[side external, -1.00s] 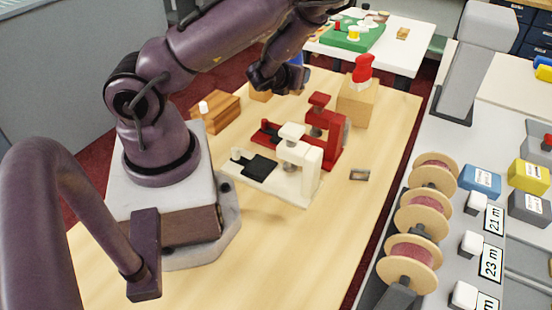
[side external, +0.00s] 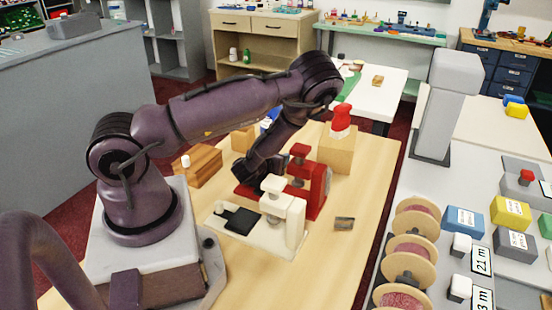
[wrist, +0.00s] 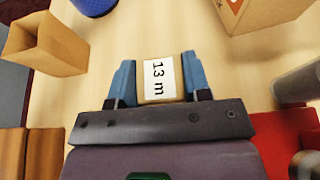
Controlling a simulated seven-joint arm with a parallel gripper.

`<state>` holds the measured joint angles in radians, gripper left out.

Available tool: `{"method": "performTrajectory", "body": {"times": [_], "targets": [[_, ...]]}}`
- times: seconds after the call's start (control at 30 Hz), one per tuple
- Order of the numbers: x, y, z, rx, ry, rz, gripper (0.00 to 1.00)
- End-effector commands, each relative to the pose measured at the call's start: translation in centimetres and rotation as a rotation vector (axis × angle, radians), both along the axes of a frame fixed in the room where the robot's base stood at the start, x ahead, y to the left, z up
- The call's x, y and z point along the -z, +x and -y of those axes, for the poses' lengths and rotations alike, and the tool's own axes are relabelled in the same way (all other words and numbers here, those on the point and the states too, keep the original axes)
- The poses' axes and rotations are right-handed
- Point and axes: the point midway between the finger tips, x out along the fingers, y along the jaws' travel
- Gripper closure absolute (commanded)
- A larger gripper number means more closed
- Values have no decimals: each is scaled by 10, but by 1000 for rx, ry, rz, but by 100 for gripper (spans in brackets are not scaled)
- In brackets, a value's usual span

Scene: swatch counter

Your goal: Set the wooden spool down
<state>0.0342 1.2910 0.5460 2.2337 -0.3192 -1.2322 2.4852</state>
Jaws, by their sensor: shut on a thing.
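My gripper (wrist: 158,72) shows its two blue fingers in the wrist view, shut on a light wooden piece (wrist: 159,99) with a white label reading "13 m". I take this piece to be the wooden spool. Its face shows between the fingers, and its full shape and underside are hidden. It is over the light wood tabletop (wrist: 150,25); I cannot tell whether it touches it. In the side view my wrist reaches down behind the red press (side external: 318,185), and the fingers and spool are hidden there.
A white press (side external: 290,225) stands in front of the red one. An open tan box (wrist: 45,42) and a blue container (wrist: 93,5) lie ahead to the left in the wrist view, a cardboard box (wrist: 258,12) to the right. Bare tabletop lies between. Spools (side external: 412,255) hang on a rack at right.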

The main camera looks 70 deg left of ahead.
Motion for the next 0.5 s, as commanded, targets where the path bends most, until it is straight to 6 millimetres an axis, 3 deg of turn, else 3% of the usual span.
{"method": "performTrajectory", "body": {"times": [0.17,0.2,0.3,0.5], "targets": [[3,0,0,0,0,-1,79],[3,0,0,0,-1,-1,49],[3,0,0,0,-1,-1,30],[3,0,0,0,-1,-1,30]]}}
